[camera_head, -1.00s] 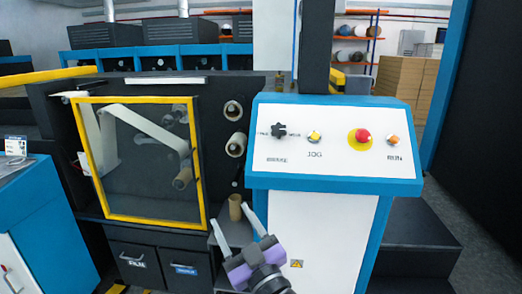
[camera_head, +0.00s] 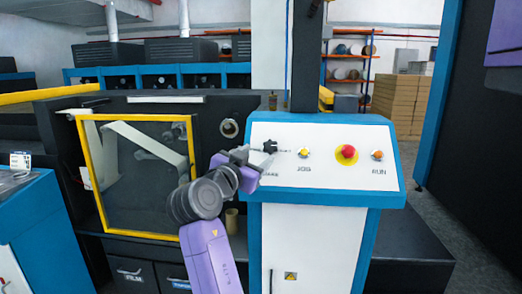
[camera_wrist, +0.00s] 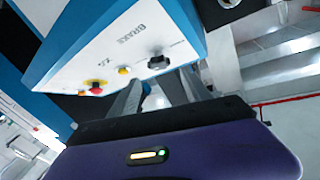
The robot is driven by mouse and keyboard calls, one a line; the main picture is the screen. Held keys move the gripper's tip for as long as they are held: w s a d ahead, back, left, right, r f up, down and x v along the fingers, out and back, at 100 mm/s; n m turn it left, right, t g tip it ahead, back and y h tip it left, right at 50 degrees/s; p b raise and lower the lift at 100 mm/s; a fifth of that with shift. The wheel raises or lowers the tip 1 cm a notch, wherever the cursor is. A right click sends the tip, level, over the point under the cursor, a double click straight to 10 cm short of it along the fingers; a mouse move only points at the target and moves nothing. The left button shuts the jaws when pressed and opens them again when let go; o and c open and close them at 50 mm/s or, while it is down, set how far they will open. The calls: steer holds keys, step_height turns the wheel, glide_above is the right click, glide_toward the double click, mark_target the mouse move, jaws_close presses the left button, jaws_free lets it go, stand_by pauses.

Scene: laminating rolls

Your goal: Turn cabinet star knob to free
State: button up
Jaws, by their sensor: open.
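The black star knob (camera_head: 270,146) sits at the left end of the white sloped panel on the blue-edged cabinet (camera_head: 322,204). My gripper (camera_head: 256,160) is right beside the knob at the panel's left edge and partly covers its label. In the wrist view the knob (camera_wrist: 158,61) shows just beyond my fingertips (camera_wrist: 160,82), roughly between the two fingers. The fingers are apart with nothing between them. I cannot tell whether a finger touches the knob. The word BRAKE is printed near it.
The same panel holds a yellow JOG button (camera_head: 303,153), a red emergency stop (camera_head: 347,153) and an orange RUN button (camera_head: 377,155) to the right. A yellow-framed glass door (camera_head: 87,172) stands left of the cabinet. Cardboard boxes (camera_head: 398,98) are stacked behind.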

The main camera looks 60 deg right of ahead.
mark_target(269, 147)
steer(key=shift+w+d+f+p, duration=0.15)
steer(key=shift+d+p, duration=0.35)
steer(key=shift+d, duration=1.45)
steer(key=shift+w+d+p, duration=0.1)
steer(key=shift+d+p, duration=0.35)
steer(key=shift+d, duration=1.45)
jaws_close()
